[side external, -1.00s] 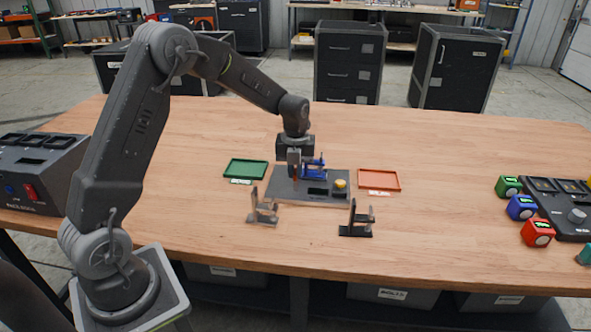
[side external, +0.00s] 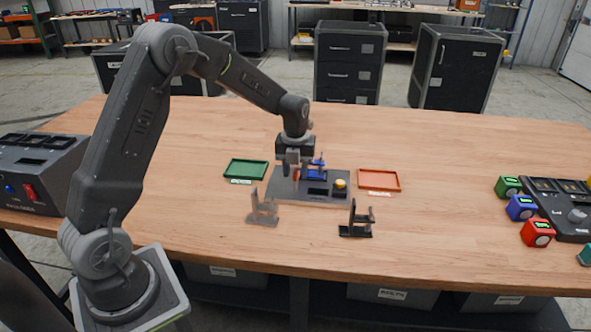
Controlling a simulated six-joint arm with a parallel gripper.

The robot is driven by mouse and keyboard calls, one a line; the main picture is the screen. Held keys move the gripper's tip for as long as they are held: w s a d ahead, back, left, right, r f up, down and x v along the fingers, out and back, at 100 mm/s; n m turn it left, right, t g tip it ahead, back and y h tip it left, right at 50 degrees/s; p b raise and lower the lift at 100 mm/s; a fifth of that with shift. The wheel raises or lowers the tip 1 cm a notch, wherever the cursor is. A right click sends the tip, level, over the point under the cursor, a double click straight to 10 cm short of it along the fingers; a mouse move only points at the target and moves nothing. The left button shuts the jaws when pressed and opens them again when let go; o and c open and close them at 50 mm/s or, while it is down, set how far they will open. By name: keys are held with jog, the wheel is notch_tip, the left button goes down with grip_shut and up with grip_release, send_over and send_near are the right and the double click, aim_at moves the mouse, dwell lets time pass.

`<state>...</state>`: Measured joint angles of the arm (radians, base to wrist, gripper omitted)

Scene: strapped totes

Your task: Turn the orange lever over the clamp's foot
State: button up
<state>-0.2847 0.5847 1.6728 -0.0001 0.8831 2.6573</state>
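The clamp (side external: 317,168) is blue and stands on a grey base plate (side external: 284,191) in the middle of the table. A small orange-red piece, seemingly the lever (side external: 296,174), shows just below my gripper (side external: 293,166), to the left of the blue part. My gripper points down over the left half of the plate and hides part of the clamp. Whether its fingers touch the lever, and whether they are open or shut, is too small to tell. The clamp's foot cannot be made out. A yellow knob (side external: 341,183) sits on the plate's right side.
A green tray (side external: 233,178) lies left of the plate and an orange tray (side external: 360,187) right of it. A light stand (side external: 262,219) and a dark stand (side external: 356,231) are in front. Coloured blocks (side external: 521,207) sit far right. The table between is clear.

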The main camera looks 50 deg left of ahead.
notch_tip(320, 180, up, 14)
dwell(0.6)
jog(key=shift+f, duration=0.1)
jog(key=s+d+r+n+t, duration=0.1)
jog(key=s+d+r+n, duration=0.25)
jog(key=s+n, duration=0.3)
jog(key=s+d+r+n+t, duration=0.2)
jog(key=s+d+r+n, duration=0.1)
jog(key=s+d+n, duration=0.3)
jog(key=s+d+f+n+t, duration=0.1)
jog(key=s+d+n, duration=0.1)
jog(key=s+n, duration=0.4)
jog(key=s+d+f+n+t, duration=0.1)
jog(key=s+f+n, duration=0.1)
jog(key=s+n, duration=0.5)
jog(key=shift+s+d+n+t, duration=0.15)
jog(key=shift+d+n+t, duration=0.2)
jog(key=shift+n, duration=0.5)
